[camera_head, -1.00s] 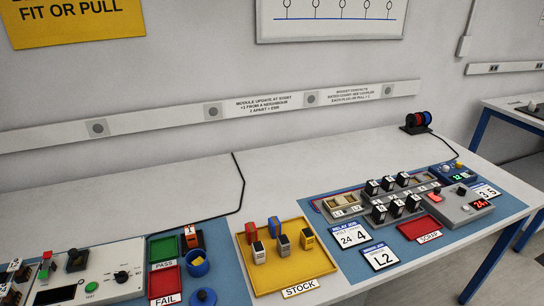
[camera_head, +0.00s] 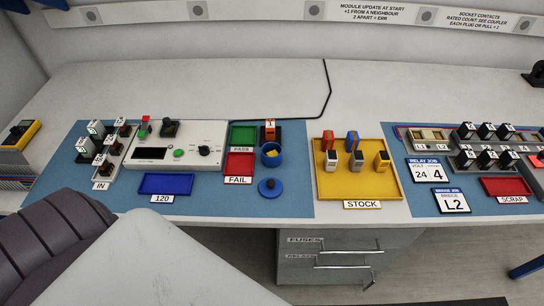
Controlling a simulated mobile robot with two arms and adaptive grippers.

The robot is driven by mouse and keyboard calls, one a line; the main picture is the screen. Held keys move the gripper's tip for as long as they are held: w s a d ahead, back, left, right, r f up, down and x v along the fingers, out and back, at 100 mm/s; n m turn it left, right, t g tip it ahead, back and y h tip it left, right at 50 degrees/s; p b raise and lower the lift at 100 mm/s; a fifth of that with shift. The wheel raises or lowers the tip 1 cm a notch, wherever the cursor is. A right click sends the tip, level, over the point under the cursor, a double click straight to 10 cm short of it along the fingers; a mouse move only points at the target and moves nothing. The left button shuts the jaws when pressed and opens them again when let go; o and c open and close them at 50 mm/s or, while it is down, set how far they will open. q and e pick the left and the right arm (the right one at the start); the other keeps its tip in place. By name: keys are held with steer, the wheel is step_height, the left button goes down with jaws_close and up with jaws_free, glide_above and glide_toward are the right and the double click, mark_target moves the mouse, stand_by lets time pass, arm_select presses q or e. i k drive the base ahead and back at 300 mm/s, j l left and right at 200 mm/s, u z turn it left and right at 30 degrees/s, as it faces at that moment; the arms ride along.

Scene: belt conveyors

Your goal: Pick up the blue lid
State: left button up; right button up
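The blue lid (camera_head: 270,187) is a small round disc with a knob on top. It lies on the blue mat near the table's front edge, just in front of an open blue pot (camera_head: 272,160) with something yellow inside. The lid is apart from the pot, and nothing covers it. Neither of my grippers is in view.
Left of the lid are the red FAIL tray (camera_head: 239,163) and the green PASS tray (camera_head: 242,134). The yellow STOCK tray (camera_head: 344,190), with several upright blocks, is to the right. A large pale shape and a dark ribbed one fill the lower left.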

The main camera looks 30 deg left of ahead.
mark_target(270, 188)
steer(key=u, duration=1)
